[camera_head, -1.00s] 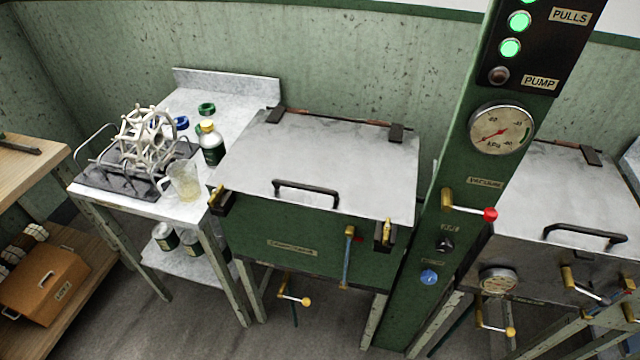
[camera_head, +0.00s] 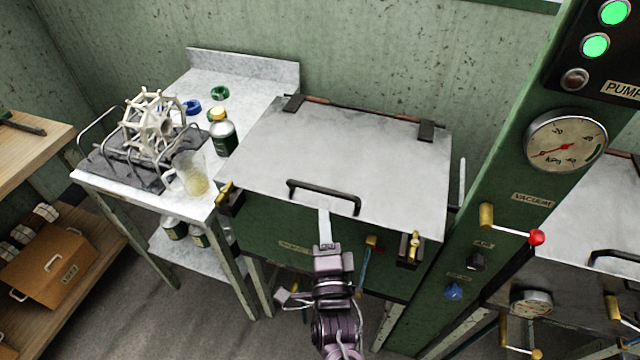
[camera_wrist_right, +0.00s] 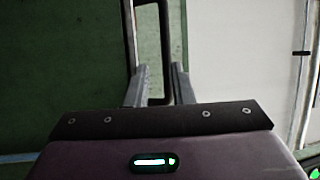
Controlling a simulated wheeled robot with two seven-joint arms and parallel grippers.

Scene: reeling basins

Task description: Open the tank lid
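The tank lid (camera_head: 350,150) is a flat grey metal plate lying closed on the green tank (camera_head: 270,235). Its black bar handle (camera_head: 322,192) is near the front edge. My right gripper (camera_head: 325,215) is at the middle of this handle, its fingers pointing at it over the lid's front edge. In the right wrist view the two grey fingers (camera_wrist_right: 159,82) stand apart, with part of the dark handle (camera_wrist_right: 166,45) between or just beyond them. Firm contact cannot be made out. Brass latches (camera_head: 228,197) sit at the tank's front corners. My left gripper is out of view.
A green column (camera_head: 500,215) with a gauge and a red-tipped lever stands right of the tank. A second tank (camera_head: 590,215) is beyond it. A side table (camera_head: 250,80) at left holds a wire reel, a jug (camera_head: 188,177) and a bottle (camera_head: 222,138).

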